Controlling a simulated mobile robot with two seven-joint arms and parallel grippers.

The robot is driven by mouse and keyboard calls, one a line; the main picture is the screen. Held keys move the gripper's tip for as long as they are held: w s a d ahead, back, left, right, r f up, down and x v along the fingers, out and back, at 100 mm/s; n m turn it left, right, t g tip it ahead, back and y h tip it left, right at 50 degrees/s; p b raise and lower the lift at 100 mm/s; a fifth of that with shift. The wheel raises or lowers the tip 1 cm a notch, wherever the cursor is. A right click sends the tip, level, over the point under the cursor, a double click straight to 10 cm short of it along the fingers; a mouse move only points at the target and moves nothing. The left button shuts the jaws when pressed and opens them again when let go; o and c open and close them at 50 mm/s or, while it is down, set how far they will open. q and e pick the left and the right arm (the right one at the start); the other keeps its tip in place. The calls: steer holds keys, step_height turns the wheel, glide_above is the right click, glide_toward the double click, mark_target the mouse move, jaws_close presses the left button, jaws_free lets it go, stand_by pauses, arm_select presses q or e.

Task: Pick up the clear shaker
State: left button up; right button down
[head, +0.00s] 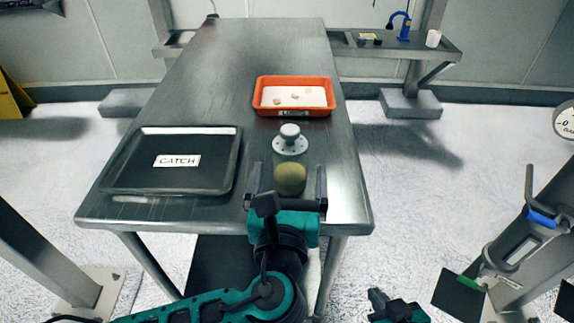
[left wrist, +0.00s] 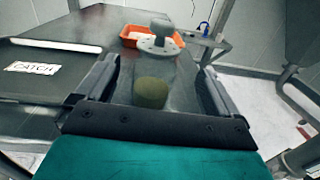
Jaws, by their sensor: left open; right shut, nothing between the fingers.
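The clear shaker (head: 290,158) stands upright near the front right of the metal table. It has a pale perforated lid with a round knob, and yellow-green powder in its lower part. My left gripper (head: 288,172) is open, with one finger on each side of the shaker. In the left wrist view the shaker (left wrist: 155,72) is between the two fingers (left wrist: 152,88), with visible gaps on both sides. The shaker's base is partly hidden by the gripper body. My right gripper (head: 394,306) is low at the bottom edge, off the table, shut and empty.
A black tray (head: 130,188) with a "CATCH" label lies left of the shaker on the table (head: 255,50). An orange tray (head: 293,113) with a white bottom and a few small pieces is behind the shaker. The table's far part is clear.

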mark_target(291, 157)
arm_select(q)
steer(key=w, duration=0.4)
steer(key=shift+w+d, duration=0.1)
steer(key=shift+d, duration=0.05)
steer(key=w, duration=0.5)
steer(key=shift+w+r, duration=0.25)
steer(key=shift+w, duration=0.05)
steer(key=c, duration=1.6)
steer(key=shift+r, duration=0.1)
steer(key=shift+r+p, duration=1.7)
steer(key=shift+r, duration=8.25)
